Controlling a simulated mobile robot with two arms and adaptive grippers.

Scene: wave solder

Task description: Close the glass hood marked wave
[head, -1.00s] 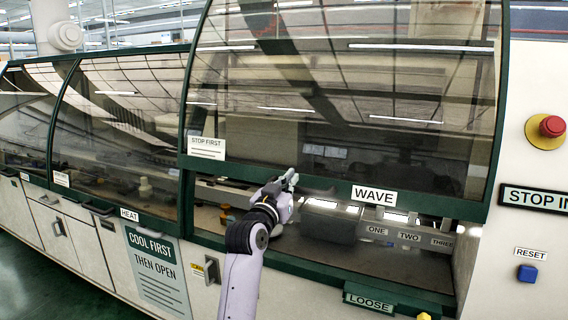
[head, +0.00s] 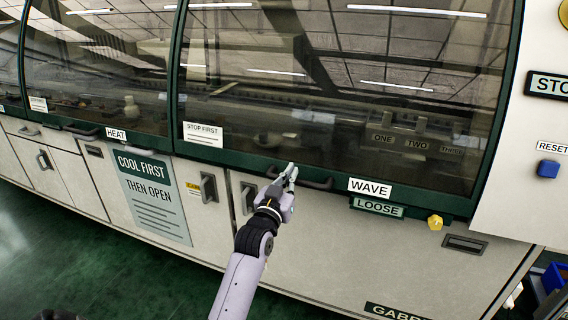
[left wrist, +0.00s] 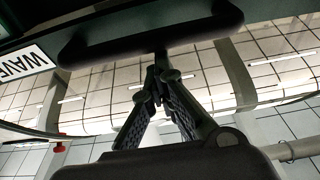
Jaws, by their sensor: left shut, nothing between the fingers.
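The glass hood (head: 330,100) with the WAVE label (head: 369,188) is down. Its green lower rail sits just above the LOOSE plate (head: 377,207), and I see no open gap under it. A dark bar handle (head: 318,184) is on the rail left of the label; in the left wrist view the handle (left wrist: 100,48) crosses the top, with the WAVE label (left wrist: 24,62) at left. My left gripper (head: 291,171) is shut and empty at the handle. Its fingertips (left wrist: 160,68) meet just by the bar; I cannot tell whether they touch it. My right gripper is out of view.
The HEAT hood (head: 110,70) is down to the left. Cabinet doors with handles (head: 208,188) lie below. A yellow knob (head: 435,222) sticks out right of the LOOSE plate. A blue RESET button (head: 548,168) is on the right panel. Green floor is clear at lower left.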

